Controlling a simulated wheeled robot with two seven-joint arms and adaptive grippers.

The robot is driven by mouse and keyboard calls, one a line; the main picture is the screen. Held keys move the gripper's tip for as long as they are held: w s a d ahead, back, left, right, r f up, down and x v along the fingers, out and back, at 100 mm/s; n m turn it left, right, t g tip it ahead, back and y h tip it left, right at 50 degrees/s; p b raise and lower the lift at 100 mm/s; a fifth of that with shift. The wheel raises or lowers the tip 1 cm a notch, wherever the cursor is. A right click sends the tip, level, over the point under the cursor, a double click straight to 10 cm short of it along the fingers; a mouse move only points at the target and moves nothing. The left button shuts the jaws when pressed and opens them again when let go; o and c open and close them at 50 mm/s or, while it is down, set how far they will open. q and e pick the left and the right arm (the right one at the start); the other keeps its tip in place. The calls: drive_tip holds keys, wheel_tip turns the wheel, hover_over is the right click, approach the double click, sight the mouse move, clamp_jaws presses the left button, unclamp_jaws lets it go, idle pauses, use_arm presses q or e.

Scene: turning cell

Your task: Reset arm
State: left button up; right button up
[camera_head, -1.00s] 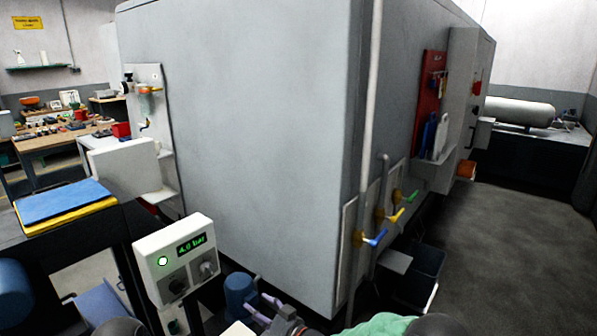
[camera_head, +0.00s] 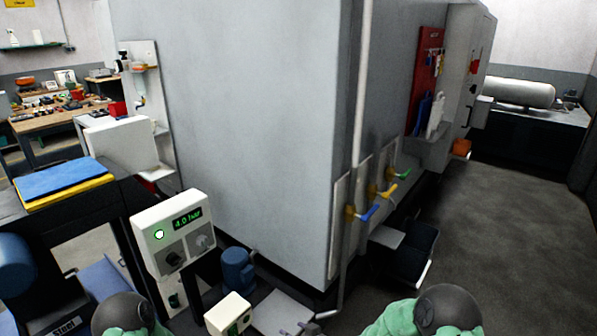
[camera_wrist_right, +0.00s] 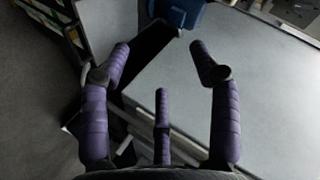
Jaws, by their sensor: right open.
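My right gripper (camera_wrist_right: 160,62) shows in the right wrist view, with purple padded fingers spread apart and nothing between them. A broad light grey surface lies behind the fingers, and a blue object (camera_wrist_right: 178,12) is at the top beyond them. In the head view neither gripper shows. Only green and dark round parts of my own arms show at the bottom edge, left of centre and right of centre. My left gripper is not in view.
A big grey machine cabinet (camera_head: 255,120) fills the middle. A white pressure box (camera_head: 172,232) reading 4.0 bar and a blue motor-like unit (camera_head: 238,270) stand at lower left. Coloured valve handles (camera_head: 384,190) and a dark bin (camera_head: 412,262) are at right. Floor at far right is clear.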

drive_tip(key=s+d+f+m+g+h, duration=0.1)
drive_tip(key=s+d+f+g, duration=0.1)
drive_tip(key=s+d+f, duration=0.3)
drive_tip(key=s+d+f+g+h, duration=0.2)
drive_tip(key=s+f, duration=0.4)
drive_tip(key=s, duration=0.1)
drive_tip(key=s+d+f+g, duration=0.2)
drive_tip(key=s, duration=0.6)
drive_tip(key=s+d+f+g, duration=0.1)
drive_tip(key=s+d+g, duration=0.1)
drive_tip(key=s, duration=0.6)
drive_tip(key=shift+s+f+m+g+h, duration=0.3)
drive_tip(key=shift+s+f+g, duration=0.1)
drive_tip(key=shift+g, duration=0.1)
